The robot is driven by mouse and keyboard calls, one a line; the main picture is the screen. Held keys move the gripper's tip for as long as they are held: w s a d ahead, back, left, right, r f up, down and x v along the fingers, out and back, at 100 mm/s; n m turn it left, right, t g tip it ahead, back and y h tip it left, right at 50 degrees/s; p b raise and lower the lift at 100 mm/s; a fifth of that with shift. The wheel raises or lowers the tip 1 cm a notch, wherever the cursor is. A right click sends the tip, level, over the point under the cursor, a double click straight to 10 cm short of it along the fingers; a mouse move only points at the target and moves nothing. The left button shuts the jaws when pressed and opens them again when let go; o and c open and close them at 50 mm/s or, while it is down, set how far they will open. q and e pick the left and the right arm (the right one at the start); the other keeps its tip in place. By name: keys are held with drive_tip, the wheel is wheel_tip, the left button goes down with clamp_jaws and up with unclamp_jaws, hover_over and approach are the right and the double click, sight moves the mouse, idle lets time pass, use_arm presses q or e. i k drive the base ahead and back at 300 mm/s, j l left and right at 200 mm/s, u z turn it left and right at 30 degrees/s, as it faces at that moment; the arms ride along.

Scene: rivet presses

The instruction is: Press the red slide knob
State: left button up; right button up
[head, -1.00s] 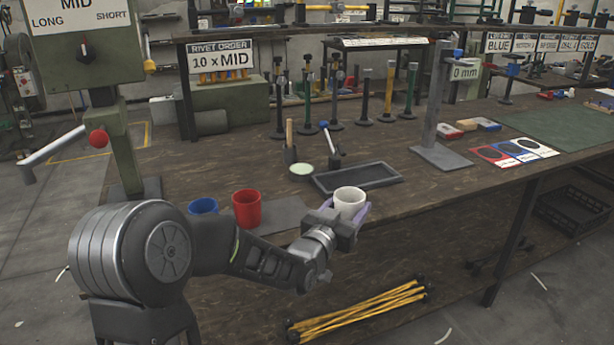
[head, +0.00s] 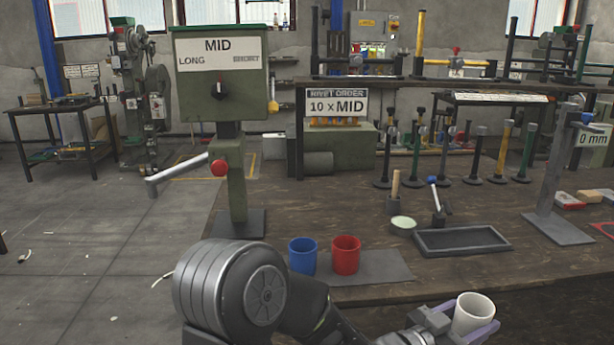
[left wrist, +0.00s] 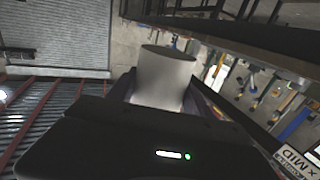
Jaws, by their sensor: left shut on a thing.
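The red knob (head: 219,168) is a round ball on the front of the green press (head: 236,190), which stands on the bench left of the cups. A grey lever (head: 178,175) sticks out left beside the knob. The press's panel (head: 219,72) reads MID between LONG and SHORT. My left gripper (head: 462,318) is shut on a white cup (head: 473,314), low at the right in the head view, well away from the knob. In the left wrist view the white cup (left wrist: 163,78) sits upright between the fingers. My right gripper is not in view.
A blue cup (head: 302,256) and a red cup (head: 346,255) stand on a grey mat (head: 375,267).

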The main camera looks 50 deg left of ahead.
sight(220, 168)
drive_tip(key=u, duration=1.6)
drive_tip(key=i+j, duration=0.3)
drive_tip(key=j, duration=0.15)
drive_tip(key=i+j+u, duration=0.1)
drive_tip(key=i+j, duration=0.2)
drive_tip(key=j, duration=0.2)
drive_tip(key=i+j, duration=0.3)
drive_tip(key=j+u, duration=0.05)
drive_tip(key=j, duration=0.05)
